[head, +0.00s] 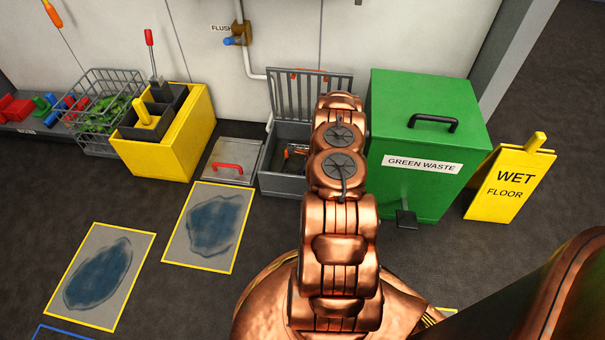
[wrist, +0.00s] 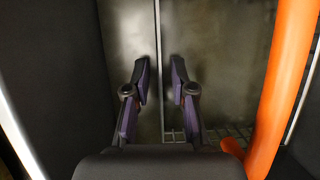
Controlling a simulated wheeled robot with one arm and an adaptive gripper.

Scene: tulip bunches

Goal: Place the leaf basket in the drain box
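The grey drain box (head: 283,183) stands on the floor against the wall, with its grate (head: 320,93) standing upright behind it. My arm hides its right part. An orange piece (head: 297,150) shows inside it, perhaps the leaf basket's handle. In the wrist view a thick orange bar (wrist: 282,90) runs along the right, and dark wire mesh (wrist: 238,131) shows low down; I cannot tell whether they are one basket. My gripper (wrist: 160,72) points down between dark walls, its fingers apart with nothing between them. The head view hides it behind my arm.
A wire crate (head: 120,78) with green leaves stands left. Next to it is a yellow bin (head: 165,160). A grey lid (head: 243,158) with a red handle lies beside the drain box. A green waste bin (head: 430,90) and wet-floor sign (head: 510,187) stand right. Front-left floor has flat mats (head: 140,240).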

